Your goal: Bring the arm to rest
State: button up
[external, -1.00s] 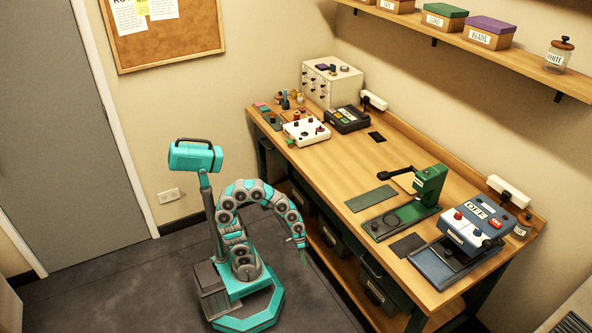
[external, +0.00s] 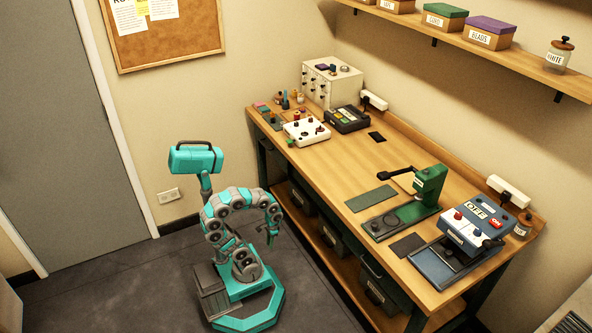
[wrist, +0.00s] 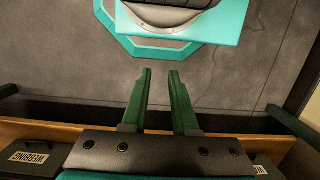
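My arm is curled over my teal base on the floor, left of the workbench (external: 345,170). My gripper (external: 271,238) points down in the external view, in front of the bench's left end and below its top. In the wrist view my gripper (wrist: 159,75) shows two green fingers with a clear gap between them. Nothing is between the fingers, only bare grey floor and the edge of my base beyond the tips.
The bench holds a green press (external: 428,187), a blue machine marked OFF (external: 474,230), a white control box (external: 305,131) and a small drawer cabinet (external: 331,84). Dark bins (external: 332,238) sit on the bench's lower shelf. Open floor (external: 120,285) lies left of my base.

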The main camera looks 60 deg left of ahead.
notch_tip(320, 180, up, 18)
jog(key=p, duration=1.7)
jog(key=shift+r, duration=0.15)
